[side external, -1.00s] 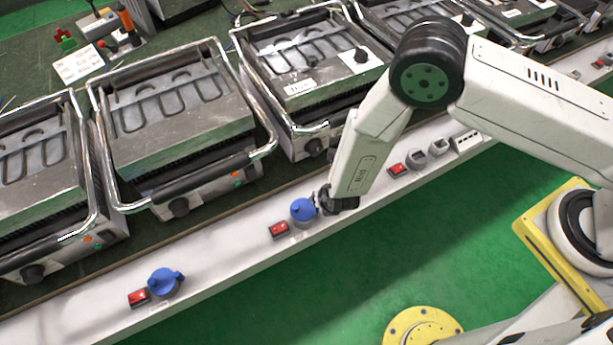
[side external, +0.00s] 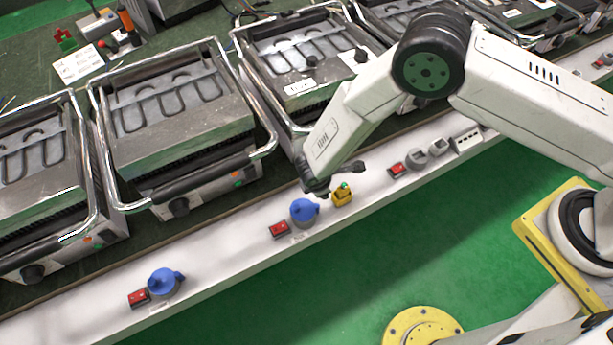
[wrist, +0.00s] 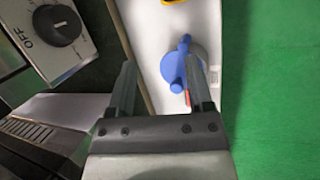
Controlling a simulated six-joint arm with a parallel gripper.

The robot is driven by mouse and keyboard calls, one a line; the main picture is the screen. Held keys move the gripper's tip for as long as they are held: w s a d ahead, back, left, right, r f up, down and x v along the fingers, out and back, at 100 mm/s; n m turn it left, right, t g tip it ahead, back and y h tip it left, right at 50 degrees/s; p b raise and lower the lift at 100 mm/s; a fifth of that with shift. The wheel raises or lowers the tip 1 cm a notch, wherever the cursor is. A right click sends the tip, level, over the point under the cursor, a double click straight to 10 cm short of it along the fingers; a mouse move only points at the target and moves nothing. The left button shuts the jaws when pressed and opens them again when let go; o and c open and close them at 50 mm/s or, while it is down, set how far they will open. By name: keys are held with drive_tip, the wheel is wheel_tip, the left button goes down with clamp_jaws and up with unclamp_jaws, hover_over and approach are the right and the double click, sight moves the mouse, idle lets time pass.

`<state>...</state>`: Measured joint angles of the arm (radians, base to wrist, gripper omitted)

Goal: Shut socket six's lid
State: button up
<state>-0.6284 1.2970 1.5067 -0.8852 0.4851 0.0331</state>
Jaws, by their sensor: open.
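A round blue socket (side external: 303,212) sits on the white strip beside a red switch, just below my gripper in the side view. No number is readable on it, and I cannot tell how far its lid stands open. In the wrist view its blue lid (wrist: 178,66) shows a raised ridge near the right finger. My gripper (side external: 320,186) is open and empty, just behind and above this socket. In the wrist view the gripper (wrist: 164,75) has its fingers apart, the right one overlapping the blue part. Contact cannot be told.
A small yellow part (side external: 342,195) with a green top stands right of the socket. Another blue socket (side external: 164,282) sits further left with its red switch (side external: 139,298). Metal grills (side external: 180,110) with chrome handles line the back.

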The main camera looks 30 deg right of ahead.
sight(295, 206)
drive_tip(key=a+m+g+y, duration=0.1)
drive_tip(key=a+m, duration=0.1)
drive_tip(key=m, duration=0.1)
drive_tip(key=w+a+r+m+y, duration=0.1)
drive_tip(key=a+m, duration=0.1)
drive_tip(key=m, duration=0.1)
drive_tip(key=a+r+m+g+y, duration=0.1)
drive_tip(key=a+m, duration=0.1)
drive_tip(key=m, duration=0.2)
drive_tip(key=shift+w+a+g, duration=0.15)
drive_tip(key=shift+a+g, duration=0.1)
drive_tip(key=shift+g, duration=0.05)
drive_tip(key=shift+f, duration=0.1)
drive_tip(key=shift+f, duration=3.85)
clamp_jaws()
